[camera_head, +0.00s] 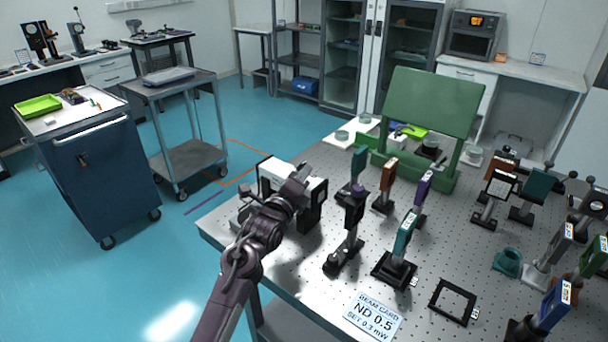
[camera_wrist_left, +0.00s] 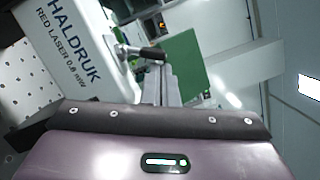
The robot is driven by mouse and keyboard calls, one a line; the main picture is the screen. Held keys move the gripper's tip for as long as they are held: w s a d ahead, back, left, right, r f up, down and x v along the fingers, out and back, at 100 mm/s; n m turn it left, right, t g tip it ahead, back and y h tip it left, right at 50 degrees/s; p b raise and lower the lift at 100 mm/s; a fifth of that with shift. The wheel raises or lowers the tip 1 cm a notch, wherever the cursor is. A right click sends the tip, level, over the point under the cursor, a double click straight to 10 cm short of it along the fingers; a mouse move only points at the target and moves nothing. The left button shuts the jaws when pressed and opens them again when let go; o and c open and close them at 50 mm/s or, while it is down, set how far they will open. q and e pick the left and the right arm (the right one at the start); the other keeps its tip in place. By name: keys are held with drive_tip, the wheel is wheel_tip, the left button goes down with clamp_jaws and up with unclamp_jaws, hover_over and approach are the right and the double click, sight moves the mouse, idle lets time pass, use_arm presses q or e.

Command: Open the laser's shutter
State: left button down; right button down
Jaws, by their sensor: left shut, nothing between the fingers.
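The laser is a white box (camera_head: 268,181) with a black front end, at the left edge of the optical table (camera_head: 310,262). In the left wrist view its side (camera_wrist_left: 68,50) reads "HALDRUK RED LASER". A small metal lever with a black grip, likely the shutter lever (camera_wrist_left: 148,52), sticks out from the laser's side near the fingertips. My left gripper (camera_head: 303,174) is shut and empty, in front of the laser and partly covering it. Its fingers also show in the left wrist view (camera_wrist_left: 160,82), close to the lever; I cannot tell whether they touch it. My right gripper is not in view.
Several mounted optics, such as a teal one (camera_head: 404,235), stand right of the laser. A card (camera_head: 372,316) reading "ND 0.5, SET 0.3 mW" lies at the front edge. A green panel (camera_head: 432,100) stands behind.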

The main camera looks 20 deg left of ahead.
use_arm(q)
drive_tip(key=shift+a+r+n+p, duration=0.1)
drive_tip(key=shift+r+n+p, duration=0.1)
drive_tip(key=shift+n+p, duration=0.3)
drive_tip(key=n+p, duration=0.1)
drive_tip(key=r+n+p, duration=0.1)
drive_tip(key=shift+w+a+r+n+g, duration=0.1)
drive_tip(key=shift+w+a+n+g, duration=0.05)
drive_tip(key=shift+a+n+g, duration=0.2)
drive_tip(key=n+p, duration=0.1)
drive_tip(key=a+n+p, duration=0.1)
drive_tip(key=n, duration=0.1)
drive_tip(key=r+n+g+p, duration=0.1)
drive_tip(key=p, duration=0.1)
drive_tip(key=shift+w+a+y, duration=0.2)
drive_tip(key=shift+w+y, duration=0.05)
drive_tip(key=shift+y, duration=0.05)
drive_tip(key=shift+f+n, duration=0.25)
drive_tip(key=shift+f, duration=0.05)
